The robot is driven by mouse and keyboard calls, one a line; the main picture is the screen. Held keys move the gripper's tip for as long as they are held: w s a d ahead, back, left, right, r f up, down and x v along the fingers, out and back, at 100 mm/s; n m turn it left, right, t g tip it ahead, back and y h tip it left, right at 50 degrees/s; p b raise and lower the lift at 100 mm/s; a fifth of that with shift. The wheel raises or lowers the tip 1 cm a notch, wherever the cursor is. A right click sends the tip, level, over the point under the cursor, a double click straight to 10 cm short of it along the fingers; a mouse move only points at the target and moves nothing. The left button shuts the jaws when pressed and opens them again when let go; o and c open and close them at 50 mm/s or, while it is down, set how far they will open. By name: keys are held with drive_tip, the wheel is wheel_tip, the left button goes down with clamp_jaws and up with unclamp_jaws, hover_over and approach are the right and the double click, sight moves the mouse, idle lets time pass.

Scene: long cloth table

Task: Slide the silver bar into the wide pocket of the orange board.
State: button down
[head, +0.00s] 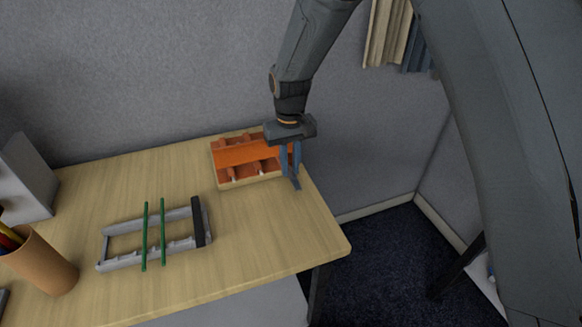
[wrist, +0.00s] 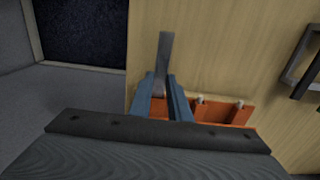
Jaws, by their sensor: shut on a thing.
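My gripper (head: 291,172) is at the right end of the orange board (head: 240,157), with its blue fingers pointing down. In the wrist view the fingers (wrist: 160,90) are shut on the silver bar (wrist: 165,58), a flat grey strip that sticks out past the fingertips over bare table. The orange board also shows in the wrist view (wrist: 190,108), partly behind the fingers and the gripper body. It has several compartments with a long orange divider. The wide pocket cannot be told apart clearly. Whether the bar's near end is inside a pocket is hidden.
A grey rack (head: 122,265) on the wooden table (head: 250,240) carries two green bars (head: 153,235) and a black bar (head: 201,222). A brown pencil cup (head: 45,265) stands at the left. The table's right edge is close to the board, with a wall behind.

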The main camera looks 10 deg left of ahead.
drive_tip(key=shift+w+a+b, duration=0.2)
drive_tip(key=shift+w+a, duration=0.1)
drive_tip(key=shift+w, duration=0.2)
drive_tip(key=shift+w+a+b, duration=0.2)
drive_tip(key=shift+w+a, duration=0.1)
drive_tip(key=shift+w, duration=0.2)
drive_tip(key=c, duration=1.6)
unclamp_jaws()
drive_tip(key=shift+r, duration=0.1)
drive_tip(key=shift+r+b, duration=1.25)
drive_tip(key=shift+r, duration=2.6)
